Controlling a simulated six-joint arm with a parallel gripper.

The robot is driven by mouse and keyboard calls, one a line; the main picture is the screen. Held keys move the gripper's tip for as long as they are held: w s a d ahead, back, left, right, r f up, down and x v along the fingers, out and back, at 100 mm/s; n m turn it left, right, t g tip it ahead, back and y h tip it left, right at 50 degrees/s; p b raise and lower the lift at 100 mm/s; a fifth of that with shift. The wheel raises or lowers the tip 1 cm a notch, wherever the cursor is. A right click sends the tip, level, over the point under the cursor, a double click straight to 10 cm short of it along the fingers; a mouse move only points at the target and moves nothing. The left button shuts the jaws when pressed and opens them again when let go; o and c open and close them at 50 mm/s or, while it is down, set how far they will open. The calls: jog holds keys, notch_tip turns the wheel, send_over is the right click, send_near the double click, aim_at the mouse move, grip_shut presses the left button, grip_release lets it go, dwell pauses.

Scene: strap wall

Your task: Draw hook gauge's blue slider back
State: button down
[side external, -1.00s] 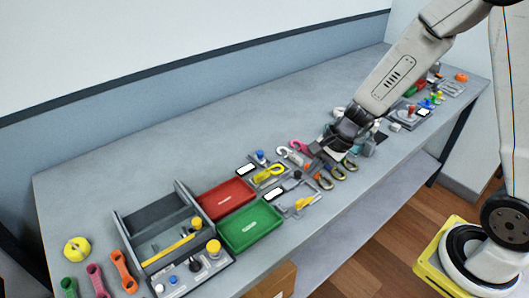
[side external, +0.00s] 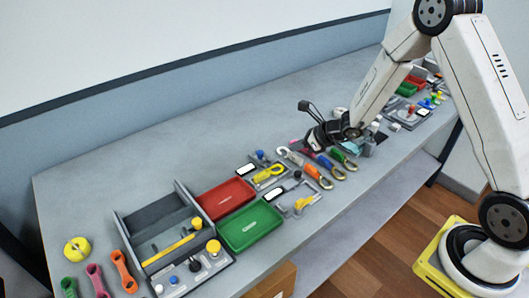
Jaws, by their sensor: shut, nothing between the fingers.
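A grey gauge fixture with a white display (side external: 246,170) and a yellow hook-shaped part (side external: 268,174) sits mid-bench, right of the red tray. A small blue knob (side external: 259,154) stands at its back edge and looks like the blue slider, though it is too small to be sure. My gripper (side external: 312,141) is shut and empty. It is raised above the bench, to the right of this fixture and apart from it. Its fingertips are hard to make out against its dark body.
A second fixture with a black knob (side external: 298,175) lies in front. Several coloured carabiner-like hooks (side external: 318,172) lie below my gripper. Red (side external: 228,193) and green (side external: 250,226) trays and a grey divided box (side external: 150,217) stand left. The bench's back strip is clear.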

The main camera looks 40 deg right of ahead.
aim_at(266, 157)
jog(key=shift+w+f, duration=0.1)
jog(key=shift+w, duration=0.1)
jog(key=shift+x, duration=4.8)
jog(key=shift+w+a, duration=0.25)
jog(key=shift+w, duration=0.85)
jog(key=shift+w+a+r, duration=0.15)
jog(key=shift+w+r, duration=0.05)
jog(key=shift+r, duration=0.25)
jog(key=shift+s+d+r, duration=0.35)
jog(key=shift+s+r, duration=0.1)
jog(key=shift+s+f+v, duration=0.15)
jog(key=shift+f+v, duration=0.05)
jog(key=shift+v, duration=1.25)
jog(key=shift+s+f+v, duration=0.15)
jog(key=shift+f+v, duration=0.05)
jog(key=shift+v, duration=1.25)
jog(key=shift+s+f+v, duration=0.2)
jog(key=shift+f+v, duration=0.05)
jog(key=shift+v, duration=1.25)
